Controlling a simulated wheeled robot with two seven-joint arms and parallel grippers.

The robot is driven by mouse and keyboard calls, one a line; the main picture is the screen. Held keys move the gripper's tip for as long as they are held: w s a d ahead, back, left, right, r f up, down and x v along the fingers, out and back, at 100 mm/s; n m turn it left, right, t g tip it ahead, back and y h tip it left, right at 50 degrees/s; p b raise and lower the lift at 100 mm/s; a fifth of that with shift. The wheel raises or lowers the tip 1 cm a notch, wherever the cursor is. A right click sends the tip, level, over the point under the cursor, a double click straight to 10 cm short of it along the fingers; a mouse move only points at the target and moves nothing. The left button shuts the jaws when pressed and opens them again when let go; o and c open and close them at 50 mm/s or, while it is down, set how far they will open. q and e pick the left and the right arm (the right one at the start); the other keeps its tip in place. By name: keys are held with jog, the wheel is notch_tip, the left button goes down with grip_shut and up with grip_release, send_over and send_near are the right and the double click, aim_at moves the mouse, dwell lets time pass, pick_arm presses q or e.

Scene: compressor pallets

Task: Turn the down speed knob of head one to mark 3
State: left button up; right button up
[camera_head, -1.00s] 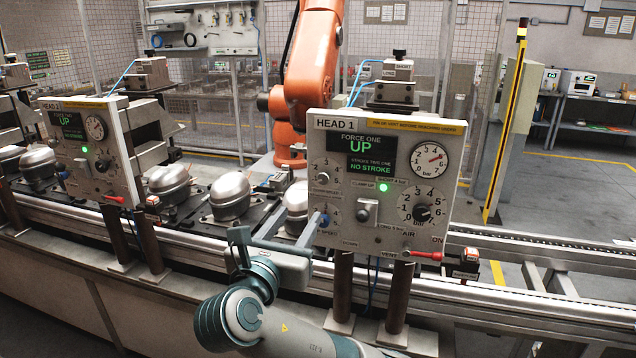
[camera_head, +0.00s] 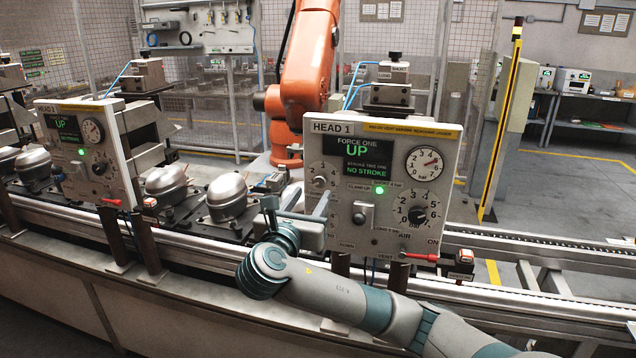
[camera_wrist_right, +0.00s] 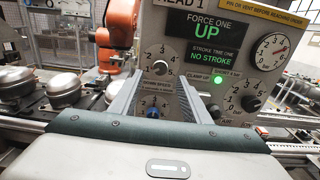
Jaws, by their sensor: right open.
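The HEAD 1 panel (camera_head: 350,130) stands at the right of the head view, its display reading UP and NO STROKE. A small numbered knob (camera_head: 319,181) is on its left side; it also shows in the right wrist view (camera_wrist_right: 160,68). Below it, a blue knob (camera_wrist_right: 153,112) shows between my fingers in the wrist view; in the head view my gripper hides it.
A second panel (camera_head: 85,150) and several compressors (camera_head: 228,197) stand to the left along the conveyor. An orange robot arm (camera_head: 308,70) stands behind.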

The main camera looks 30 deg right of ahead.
aim_at(320, 184)
jog(key=p+x, duration=0.1)
jog(key=x, duration=0.5)
jog(key=shift+w+d, duration=0.1)
jog(key=shift+d, duration=0.1)
jog(key=c, duration=1)
jog(key=shift+c, duration=0.2)
